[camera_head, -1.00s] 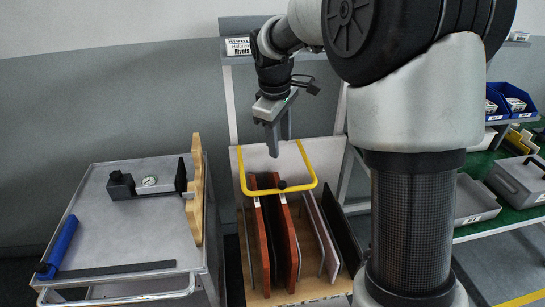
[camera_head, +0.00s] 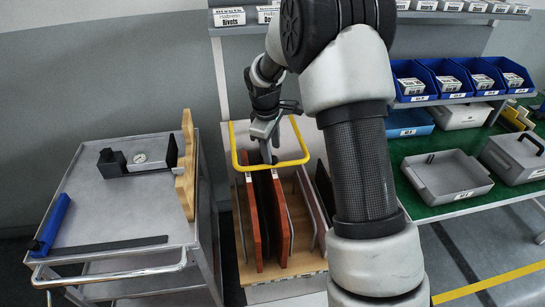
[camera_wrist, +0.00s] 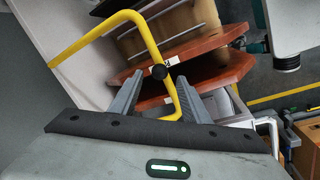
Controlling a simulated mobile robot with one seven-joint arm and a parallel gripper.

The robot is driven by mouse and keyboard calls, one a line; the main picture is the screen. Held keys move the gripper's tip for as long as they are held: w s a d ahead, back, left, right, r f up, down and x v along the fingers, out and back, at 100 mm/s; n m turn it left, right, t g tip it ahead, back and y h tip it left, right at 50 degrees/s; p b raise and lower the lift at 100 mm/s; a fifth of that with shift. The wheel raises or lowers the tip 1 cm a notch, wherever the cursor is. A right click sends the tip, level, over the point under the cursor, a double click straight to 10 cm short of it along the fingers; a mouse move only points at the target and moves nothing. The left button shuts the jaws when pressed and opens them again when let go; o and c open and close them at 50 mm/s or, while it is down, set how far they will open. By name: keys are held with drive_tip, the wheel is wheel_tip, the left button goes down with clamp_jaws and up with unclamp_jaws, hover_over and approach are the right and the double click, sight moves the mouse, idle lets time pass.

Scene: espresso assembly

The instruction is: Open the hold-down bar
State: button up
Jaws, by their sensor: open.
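The hold-down bar is a yellow U-shaped tube (camera_head: 236,150) lying across the top of the rack of boards. In the wrist view the bar (camera_wrist: 80,47) runs from the left, bends, and passes down toward my fingers. My gripper (camera_head: 267,153) points down at the front stretch of the bar. In the wrist view my gripper (camera_wrist: 157,84) is open, with its fingers on either side of the bar's lower stretch. I cannot tell whether they touch it.
Red-brown boards (camera_head: 254,220) and thinner panels stand upright in the wooden rack (camera_head: 298,265). A grey cart (camera_head: 90,225) with a gauge fixture is at left. A green shelf (camera_head: 410,150) with a grey tray (camera_head: 447,177) and blue bins is at right.

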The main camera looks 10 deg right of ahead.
sight(273, 157)
drive_tip(key=shift+w+d+f, duration=0.1)
drive_tip(key=shift+w+f, duration=0.05)
drive_tip(key=shift+f, duration=0.8)
drive_tip(key=shift+w+d+f, duration=0.1)
drive_tip(key=shift+w+f, duration=0.05)
drive_tip(key=shift+f, duration=0.8)
drive_tip(key=shift+r, duration=0.1)
clamp_jaws()
